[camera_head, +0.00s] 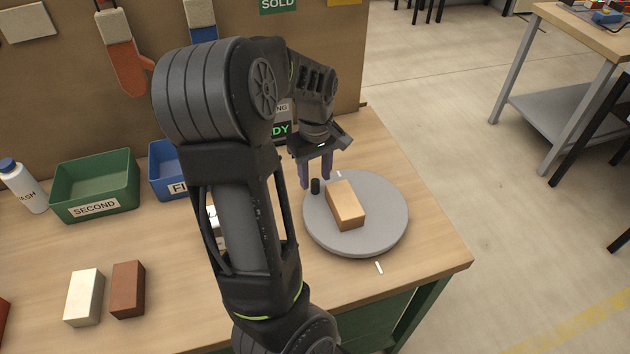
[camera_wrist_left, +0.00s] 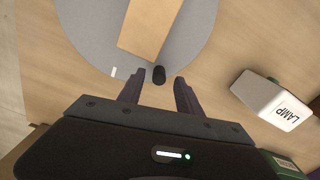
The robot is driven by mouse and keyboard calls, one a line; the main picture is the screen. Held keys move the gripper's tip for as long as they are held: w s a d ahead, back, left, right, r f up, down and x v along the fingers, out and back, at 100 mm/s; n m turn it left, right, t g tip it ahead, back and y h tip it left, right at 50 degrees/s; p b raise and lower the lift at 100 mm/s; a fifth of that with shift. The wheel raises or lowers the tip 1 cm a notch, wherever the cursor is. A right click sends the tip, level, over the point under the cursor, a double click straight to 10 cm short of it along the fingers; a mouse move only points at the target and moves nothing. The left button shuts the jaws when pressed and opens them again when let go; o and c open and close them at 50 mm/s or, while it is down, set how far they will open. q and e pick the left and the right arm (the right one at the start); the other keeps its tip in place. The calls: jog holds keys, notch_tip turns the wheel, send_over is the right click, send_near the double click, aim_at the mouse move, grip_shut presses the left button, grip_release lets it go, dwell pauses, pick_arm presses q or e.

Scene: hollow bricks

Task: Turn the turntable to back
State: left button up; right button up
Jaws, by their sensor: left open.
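The round grey turntable (camera_head: 385,222) sits at the right end of the table with a tan brick (camera_head: 346,205) lying on it. A short black peg (camera_head: 315,186) stands near its rim at the back left; the peg also shows in the left wrist view (camera_wrist_left: 158,75). My left gripper (camera_head: 316,179) is open at this peg. In the left wrist view its two fingers (camera_wrist_left: 158,86) are spread on either side of the peg, with gaps. My right gripper is not in view.
White marks (camera_head: 379,268) lie by the turntable's front and back. A green SECOND bin (camera_head: 95,185), a blue bin (camera_head: 165,170) and a bottle (camera_head: 22,185) stand left. White (camera_head: 84,297) and red-brown (camera_head: 128,289) bricks lie in front. A white LAMP box (camera_wrist_left: 272,98) is nearby.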

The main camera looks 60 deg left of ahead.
pick_arm(q)
notch_tip(320, 180, up, 5)
jog(key=shift+f, duration=0.1)
dwell(0.7)
